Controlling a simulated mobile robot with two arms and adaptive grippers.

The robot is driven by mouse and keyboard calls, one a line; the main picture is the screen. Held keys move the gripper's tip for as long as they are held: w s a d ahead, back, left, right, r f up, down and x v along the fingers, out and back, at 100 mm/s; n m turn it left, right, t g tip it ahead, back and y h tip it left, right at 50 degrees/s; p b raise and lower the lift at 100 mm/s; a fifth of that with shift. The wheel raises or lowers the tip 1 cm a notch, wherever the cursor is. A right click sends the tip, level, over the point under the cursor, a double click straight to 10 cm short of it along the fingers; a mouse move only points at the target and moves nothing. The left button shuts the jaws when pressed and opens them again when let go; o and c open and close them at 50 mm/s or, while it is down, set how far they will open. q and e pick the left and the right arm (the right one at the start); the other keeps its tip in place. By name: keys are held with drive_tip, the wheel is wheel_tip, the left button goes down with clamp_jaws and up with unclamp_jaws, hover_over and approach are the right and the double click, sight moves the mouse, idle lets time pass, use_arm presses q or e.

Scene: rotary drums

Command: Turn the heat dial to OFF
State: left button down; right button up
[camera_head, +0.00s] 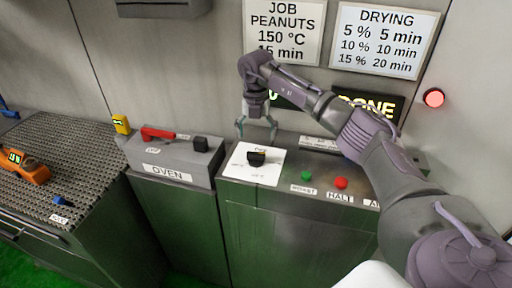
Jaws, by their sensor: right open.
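A black dial (256,158) sits on a square white plate (262,176) on top of the middle cabinet. The small print around it is too small to read, so its setting cannot be told. My right gripper (257,130) is open and empty, pointing down just behind the dial, with its fingers spread and apart from the knob as far as I can see. My left gripper is not in view.
A green button (306,175) and a red button (341,183) stand right of the plate. The oven box (172,170) with a red handle (158,134) and black knob (200,144) is left. A perforated bench (80,140) holds an orange tool (28,168).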

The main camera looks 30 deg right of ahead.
sight(256, 153)
wheel_tip(256, 153, down, 7)
drive_tip(key=shift+p, duration=0.85)
drive_tip(key=c, duration=1.2)
drive_tip(key=shift+o, duration=0.3)
